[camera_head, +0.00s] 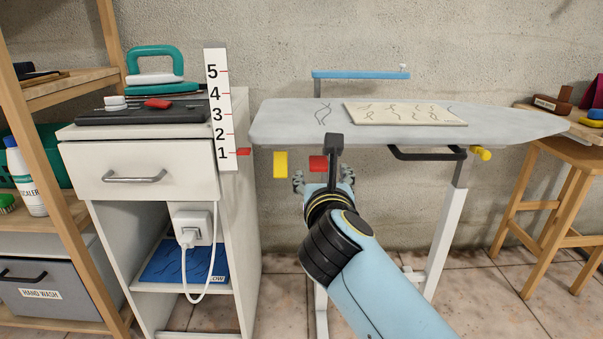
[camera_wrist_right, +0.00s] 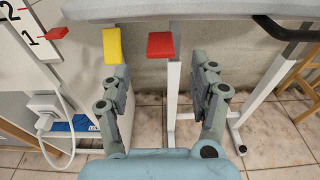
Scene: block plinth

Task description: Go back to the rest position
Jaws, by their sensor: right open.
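My right gripper (camera_head: 323,180) reaches in from the bottom right in the head view, below the front edge of the ironing board (camera_head: 290,122). In the right wrist view the right gripper (camera_wrist_right: 163,78) has its two fingers wide apart, with nothing between them. Beyond the fingers hang a red tab (camera_wrist_right: 160,45) and a yellow tab (camera_wrist_right: 112,46) under the board edge. These red (camera_head: 318,163) and yellow (camera_head: 280,164) tabs also show in the head view, the red one partly behind my wrist. My left gripper is in neither view.
A white cabinet (camera_head: 135,172) with a numbered scale (camera_head: 221,110) stands left, its red pointer (camera_head: 244,152) near 1. A black handle (camera_head: 428,155) hangs under the board, right of my gripper. A wooden stool (camera_head: 560,190) stands right. Tiled floor lies below.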

